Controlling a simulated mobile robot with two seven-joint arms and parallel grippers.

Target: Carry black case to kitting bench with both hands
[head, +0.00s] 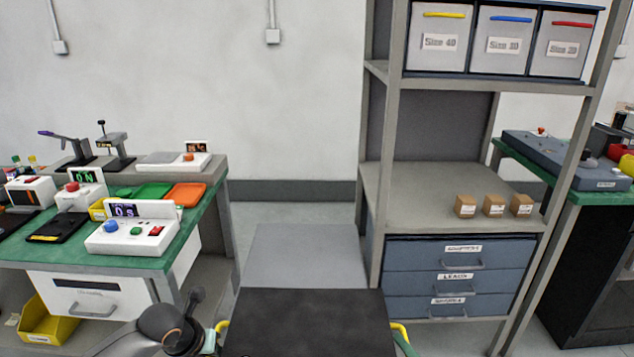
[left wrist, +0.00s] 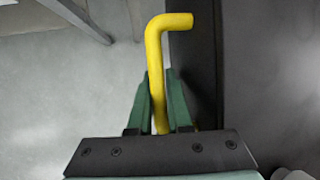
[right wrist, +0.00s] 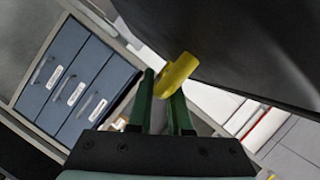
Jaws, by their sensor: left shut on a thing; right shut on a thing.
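The black case (head: 310,322) is at the bottom centre of the head view, in front of my body, its flat top facing up. It has a yellow handle on each side. My left gripper (left wrist: 160,100) is shut on the left yellow handle (left wrist: 155,60), beside the case wall (left wrist: 207,70). My right gripper (right wrist: 163,90) is shut on the right yellow handle (right wrist: 176,76), with the dark case (right wrist: 260,40) above it. In the head view my grippers are mostly cut off at the bottom edge. No bench is labelled as the kitting bench.
A green-topped bench (head: 120,262) with devices and trays stands left. A grey shelf rack (head: 420,185) with bins, small boxes and blue drawers (head: 455,278) stands right of centre. Another green-topped bench (head: 585,197) is at far right. Open floor (head: 290,215) lies between the left bench and the rack.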

